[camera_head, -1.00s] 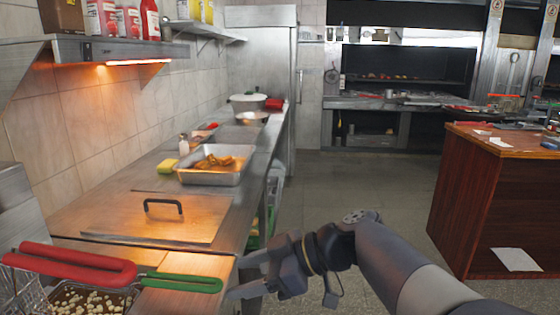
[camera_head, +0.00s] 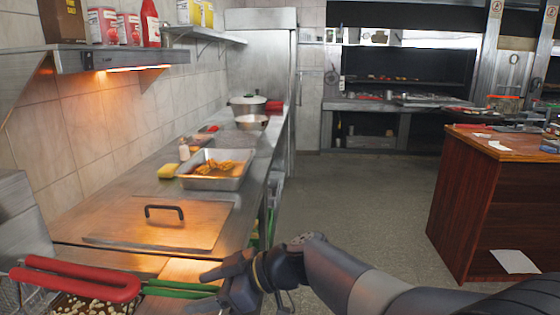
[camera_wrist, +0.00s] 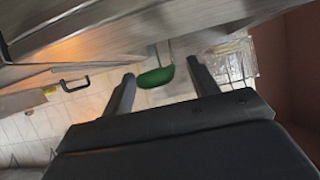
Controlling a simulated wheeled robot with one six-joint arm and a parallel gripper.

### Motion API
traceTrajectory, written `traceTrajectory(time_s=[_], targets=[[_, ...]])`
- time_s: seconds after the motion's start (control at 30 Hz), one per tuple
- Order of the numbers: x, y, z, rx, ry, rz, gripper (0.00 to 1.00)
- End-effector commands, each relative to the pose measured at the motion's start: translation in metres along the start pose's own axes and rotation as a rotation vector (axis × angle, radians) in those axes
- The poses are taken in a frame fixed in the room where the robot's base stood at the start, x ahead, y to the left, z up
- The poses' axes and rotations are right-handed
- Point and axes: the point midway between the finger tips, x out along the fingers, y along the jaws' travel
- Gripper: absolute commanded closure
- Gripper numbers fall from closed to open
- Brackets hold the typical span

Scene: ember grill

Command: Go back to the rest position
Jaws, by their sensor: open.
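My gripper (camera_head: 212,288) is low in the head view, in front of the counter's front edge, beside the green handle (camera_head: 180,289) of a fryer basket. In the wrist view, its two fingers (camera_wrist: 155,90) are spread apart, with the green handle end (camera_wrist: 155,77) showing between and beyond them. Nothing is held. I cannot tell from the head view whether a finger touches the handle. My arm reaches in from the lower right of the head view.
A fryer basket with red handles (camera_head: 80,278) stands at lower left. A lidded well with a black handle (camera_head: 165,212) and a metal tray of food (camera_head: 186,182) lie along the counter. A wooden cabinet (camera_head: 470,205) stands at right. The floor (camera_head: 350,200) between is clear.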

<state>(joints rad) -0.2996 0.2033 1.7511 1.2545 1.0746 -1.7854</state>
Motion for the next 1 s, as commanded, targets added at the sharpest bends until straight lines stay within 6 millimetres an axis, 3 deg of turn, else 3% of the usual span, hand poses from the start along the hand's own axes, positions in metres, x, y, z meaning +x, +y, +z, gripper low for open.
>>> traceTrajectory(time_s=[1.0], targets=[[-0.037,0.000,-0.076,0.002,0.000,0.000,0.43]])
